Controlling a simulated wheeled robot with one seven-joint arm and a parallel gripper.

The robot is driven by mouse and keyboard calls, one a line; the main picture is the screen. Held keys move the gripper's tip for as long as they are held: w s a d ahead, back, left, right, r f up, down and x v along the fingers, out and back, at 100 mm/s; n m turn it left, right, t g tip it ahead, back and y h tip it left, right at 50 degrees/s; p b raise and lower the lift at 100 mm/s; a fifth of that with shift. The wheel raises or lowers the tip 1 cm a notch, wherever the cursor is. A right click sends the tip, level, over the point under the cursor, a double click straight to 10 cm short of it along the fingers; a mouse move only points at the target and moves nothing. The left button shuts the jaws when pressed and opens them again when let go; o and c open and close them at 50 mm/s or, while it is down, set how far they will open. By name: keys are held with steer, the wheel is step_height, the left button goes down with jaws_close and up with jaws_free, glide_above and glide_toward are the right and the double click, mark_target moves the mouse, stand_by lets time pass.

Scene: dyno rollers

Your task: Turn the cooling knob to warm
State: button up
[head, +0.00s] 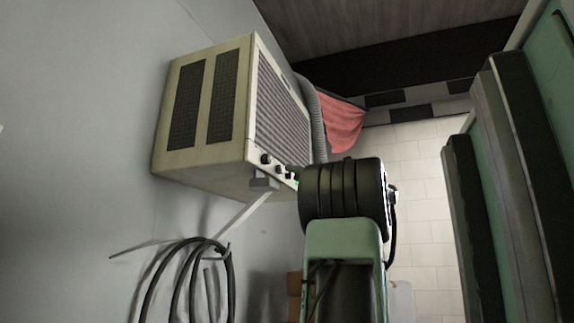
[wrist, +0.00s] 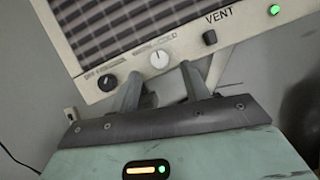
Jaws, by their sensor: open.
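The cooling unit (head: 205,115) is a cream box mounted on the wall, with its control panel along the lower front edge. In the wrist view the cooling knob (wrist: 159,59) is a small pale round knob. The word COLD shows to its upper right; the lettering to its left is blurred. The knob's exact pointing direction is hard to read. My gripper (wrist: 161,73) is open, its two grey fingers on either side of and just below the knob in the picture. I cannot tell whether they touch it. In the head view my arm hides most of the gripper.
A black knob (wrist: 107,81) sits left of the pale one, and a black VENT switch (wrist: 209,37) and green light (wrist: 275,10) sit right. A coiled cable (head: 190,275) hangs below the unit. Green-and-black machinery (head: 500,150) stands at the right.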

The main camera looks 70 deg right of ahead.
mark_target(283, 170)
steer(key=shift+p+x, duration=0.65)
steer(key=shift+x, duration=1.45)
steer(key=c, duration=1)
